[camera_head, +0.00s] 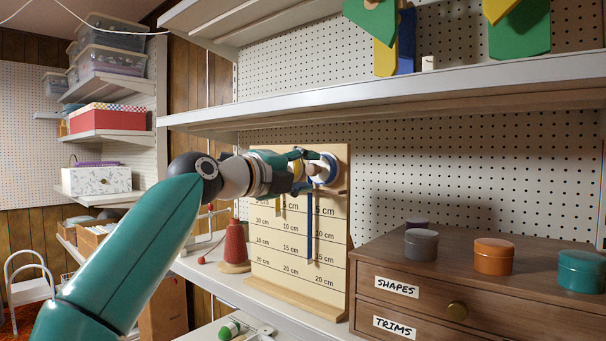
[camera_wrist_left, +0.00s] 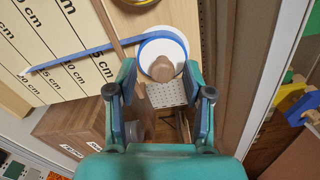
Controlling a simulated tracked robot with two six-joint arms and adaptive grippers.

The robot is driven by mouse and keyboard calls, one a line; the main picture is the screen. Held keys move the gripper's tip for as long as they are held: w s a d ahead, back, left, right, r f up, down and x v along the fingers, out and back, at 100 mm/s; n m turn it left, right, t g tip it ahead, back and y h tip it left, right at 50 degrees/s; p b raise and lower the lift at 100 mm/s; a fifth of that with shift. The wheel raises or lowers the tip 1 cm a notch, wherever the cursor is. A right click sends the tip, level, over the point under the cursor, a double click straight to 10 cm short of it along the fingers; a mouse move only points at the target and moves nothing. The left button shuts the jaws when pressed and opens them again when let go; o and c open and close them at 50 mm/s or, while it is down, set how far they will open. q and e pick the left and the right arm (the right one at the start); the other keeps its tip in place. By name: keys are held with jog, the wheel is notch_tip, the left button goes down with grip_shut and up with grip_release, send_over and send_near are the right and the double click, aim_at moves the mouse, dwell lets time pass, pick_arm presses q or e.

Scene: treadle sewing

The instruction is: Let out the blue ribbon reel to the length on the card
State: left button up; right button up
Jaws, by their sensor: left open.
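The blue ribbon reel (camera_head: 327,169) is mounted near the top right of a wooden measuring board (camera_head: 265,262). In the left wrist view the reel (camera_wrist_left: 174,43) is a white disc with a blue rim and a wooden knob (camera_wrist_left: 161,69). A shorter yellow ribbon (camera_head: 278,206) hangs to the left. I cannot make out a card.
A red spool-like object (camera_head: 235,245) stands left of the board. A wooden drawer cabinet (camera_head: 410,268) with grey, orange (camera_head: 493,257) and teal tins stands to the right. A shelf (camera_head: 400,102) runs above.

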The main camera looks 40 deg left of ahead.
pick_arm(q)
jog(key=s, duration=1.2)
jog(key=shift+a, duration=0.45)
